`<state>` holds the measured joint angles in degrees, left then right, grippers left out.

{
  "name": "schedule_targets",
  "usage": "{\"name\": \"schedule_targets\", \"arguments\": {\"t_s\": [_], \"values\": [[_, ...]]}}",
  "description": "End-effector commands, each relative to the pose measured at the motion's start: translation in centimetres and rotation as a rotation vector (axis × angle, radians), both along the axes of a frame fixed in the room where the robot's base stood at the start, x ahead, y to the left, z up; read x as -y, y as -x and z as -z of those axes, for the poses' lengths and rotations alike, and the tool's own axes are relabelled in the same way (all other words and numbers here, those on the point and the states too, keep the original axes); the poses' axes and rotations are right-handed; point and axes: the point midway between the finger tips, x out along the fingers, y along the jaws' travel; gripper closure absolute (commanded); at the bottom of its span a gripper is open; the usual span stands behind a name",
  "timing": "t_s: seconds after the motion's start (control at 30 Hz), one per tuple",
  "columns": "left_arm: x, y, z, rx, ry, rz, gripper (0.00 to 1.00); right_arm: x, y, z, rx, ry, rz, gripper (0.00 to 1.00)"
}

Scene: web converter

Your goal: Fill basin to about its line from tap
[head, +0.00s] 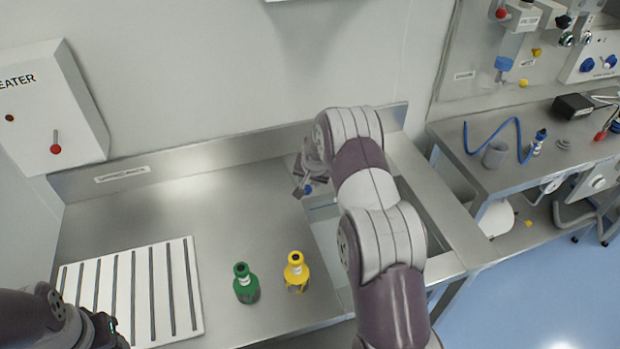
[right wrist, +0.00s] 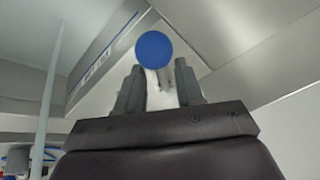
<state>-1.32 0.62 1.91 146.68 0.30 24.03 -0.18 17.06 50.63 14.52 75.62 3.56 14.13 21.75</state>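The steel basin (head: 438,212) is sunk into the bench, and my right arm hides much of it. My right gripper (head: 303,186) is at the basin's back left, beside a small blue part that looks like the tap knob (head: 308,189). In the right wrist view a round blue knob (right wrist: 153,50) is just beyond the fingertips of my right gripper (right wrist: 158,76). The fingers are apart with a gap between them; I cannot tell whether they touch the knob. A blue line with lettering (right wrist: 103,62) marks a metal wall there. My left gripper (head: 105,332) is at the lower left, partly cut off.
A green bottle (head: 244,284) and a yellow bottle (head: 296,272) stand left of the basin. A white slotted rack (head: 142,290) lies further left. A heater box (head: 50,105) is on the wall. A second bench (head: 500,175) is at right. The back-left counter is clear.

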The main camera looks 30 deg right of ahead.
Motion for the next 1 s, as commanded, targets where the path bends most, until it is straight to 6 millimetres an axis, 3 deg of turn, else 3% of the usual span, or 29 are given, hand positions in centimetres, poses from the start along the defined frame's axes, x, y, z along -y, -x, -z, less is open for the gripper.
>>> {"name": "schedule_targets", "arguments": {"t_s": [0.27,0.7,1.0], "values": [[0.0,0.0,0.6,0.000,0.000,0.000,0.57,-0.1,0.5,-1.1,0.001,0.000,0.000,0.63],[0.0,0.0,3.3,0.000,0.000,0.000,0.57,-1.2,4.7,-10.2,0.004,0.001,0.000,0.63],[0.0,0.0,3.3,0.000,0.000,0.000,0.57,-1.3,5.3,-11.5,-0.001,-0.001,0.000,0.63]]}}
